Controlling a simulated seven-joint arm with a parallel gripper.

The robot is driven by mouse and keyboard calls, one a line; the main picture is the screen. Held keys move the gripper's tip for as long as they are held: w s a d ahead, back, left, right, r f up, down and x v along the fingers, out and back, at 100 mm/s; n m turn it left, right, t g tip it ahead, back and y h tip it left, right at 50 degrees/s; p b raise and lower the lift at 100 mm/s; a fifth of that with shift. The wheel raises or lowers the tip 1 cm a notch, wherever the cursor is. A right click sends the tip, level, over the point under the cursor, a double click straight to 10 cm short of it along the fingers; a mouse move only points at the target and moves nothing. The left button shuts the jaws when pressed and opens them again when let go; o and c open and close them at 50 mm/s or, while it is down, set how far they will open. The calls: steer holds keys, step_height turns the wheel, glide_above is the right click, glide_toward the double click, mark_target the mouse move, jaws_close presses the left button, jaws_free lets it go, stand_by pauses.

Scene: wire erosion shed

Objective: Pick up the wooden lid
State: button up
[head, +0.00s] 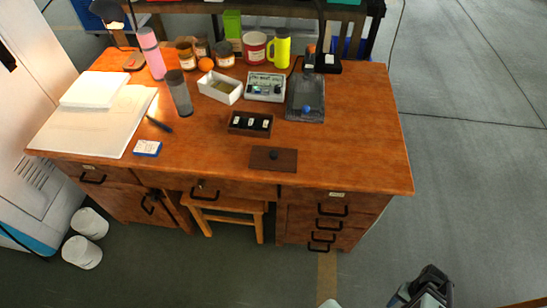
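The wooden lid (285,160) is a flat dark-brown rectangle with a small dark knob near its middle. It lies flat on the orange-brown desk (215,155), close to the front edge. A dark wooden box (234,129) with small white pieces in it sits just behind the lid, apart from it. My gripper (432,285) shows as a dark shape at the bottom right of the head view, off the front of the desk and well apart from the lid. Its fingers are too small and unclear to tell whether it is open or shut.
Behind the wooden box are a white open box (220,87), a grey instrument (265,87) and a dark device (305,100). A grey bottle (180,94) and a blue-white box (147,148) stand left. The desk's right side is clear. A stool (228,207) is underneath.

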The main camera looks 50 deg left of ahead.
steer(key=w+a+r+n+t, duration=0.1)
steer(key=w+a+r+t, duration=0.1)
steer(key=w+a+r, duration=0.45)
steer(key=w+a+r+n+t, duration=0.1)
steer(key=w+a+r, duration=0.25)
steer(key=w, duration=0.55)
steer(key=w+a+r+n+t, duration=0.1)
steer(key=w+a+r+t, duration=0.1)
steer(key=w+a+r, duration=0.45)
steer(key=w+a+r+n+t, duration=0.2)
steer(key=w+a+r+t, duration=0.1)
steer(key=w+a+r, duration=0.65)
steer(key=a+r, duration=0.3)
steer(key=r, duration=0.1)
steer(key=s+a+r+n, duration=0.1)
steer(key=a+r, duration=0.3)
steer(key=s+a+r+n+y, duration=0.1)
steer(key=a+r, duration=0.2)
steer(key=r, duration=0.1)
steer(key=shift+s+a+t, duration=0.2)
steer(key=shift+s+t, duration=0.05)
steer(key=shift+t, duration=0.05)
steer(key=s+a+r+n+g, duration=0.2)
steer(key=s+a+r+n, duration=0.1)
steer(key=s+a, duration=0.85)
step_height(320, 180, up, 7)
steer(key=n+g, duration=0.3)
steer(key=n, duration=0.3)
glide_above(273, 153)
steer(key=shift+f, duration=6.7)
